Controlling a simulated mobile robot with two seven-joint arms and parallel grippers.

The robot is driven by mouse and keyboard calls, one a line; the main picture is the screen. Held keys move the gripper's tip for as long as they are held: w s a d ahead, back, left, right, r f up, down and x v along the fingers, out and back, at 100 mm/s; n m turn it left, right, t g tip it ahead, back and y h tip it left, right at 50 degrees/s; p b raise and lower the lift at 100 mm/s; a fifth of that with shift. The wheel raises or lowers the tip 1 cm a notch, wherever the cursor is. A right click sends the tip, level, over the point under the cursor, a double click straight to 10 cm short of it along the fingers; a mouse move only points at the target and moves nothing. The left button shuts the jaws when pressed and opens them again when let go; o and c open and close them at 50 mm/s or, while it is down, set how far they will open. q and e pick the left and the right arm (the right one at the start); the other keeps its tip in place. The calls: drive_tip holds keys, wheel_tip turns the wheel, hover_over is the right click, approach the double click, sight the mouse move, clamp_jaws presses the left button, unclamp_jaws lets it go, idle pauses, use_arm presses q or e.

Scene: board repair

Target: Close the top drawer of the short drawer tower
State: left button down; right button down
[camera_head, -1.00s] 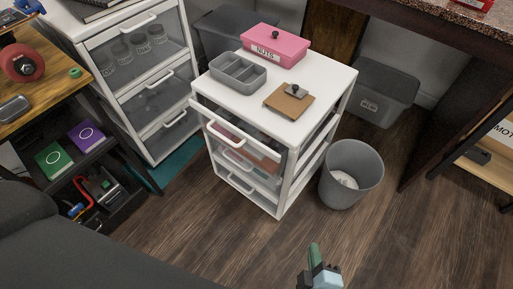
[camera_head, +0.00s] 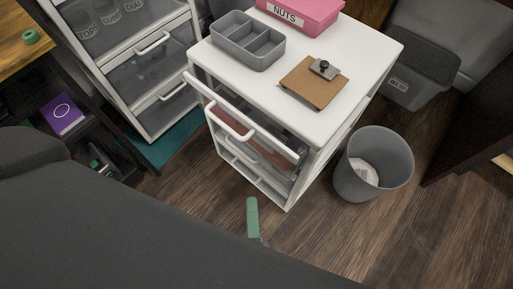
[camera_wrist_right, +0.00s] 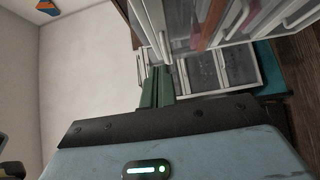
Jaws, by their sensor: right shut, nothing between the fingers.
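The short white drawer tower (camera_head: 340,105) stands in the middle of the head view. Its top drawer (camera_head: 222,119) is pulled partly out, with its clear front and white handle ahead of the frame and reddish contents showing inside. The lower drawers look shut. My right gripper (camera_head: 252,218) shows as a green finger in front of the tower, low and apart from the drawer. In the right wrist view its green fingers (camera_wrist_right: 157,90) are together and empty, with the clear drawers (camera_wrist_right: 205,25) at the upper right. My left gripper is not in view.
On the tower top are a grey divided tray (camera_head: 248,45), a pink NUTS box (camera_head: 300,12) and a clipboard (camera_head: 314,84). A grey bin (camera_head: 374,165) stands close at the right. A taller drawer tower (camera_head: 140,75) stands at the left. Open wooden floor lies in front.

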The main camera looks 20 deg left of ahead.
approach(262, 135)
drive_tip(key=w+a, duration=0.2)
drive_tip(key=a, duration=0.2)
drive_tip(key=shift+w+d+p, duration=0.35)
drive_tip(key=shift+w+p, duration=0.05)
drive_tip(key=shift+w, duration=0.2)
drive_tip(key=shift+w+d+p, duration=0.35)
drive_tip(key=shift+w, duration=0.3)
drive_tip(key=shift+w+d, duration=0.1)
drive_tip(key=shift+w, duration=0.3)
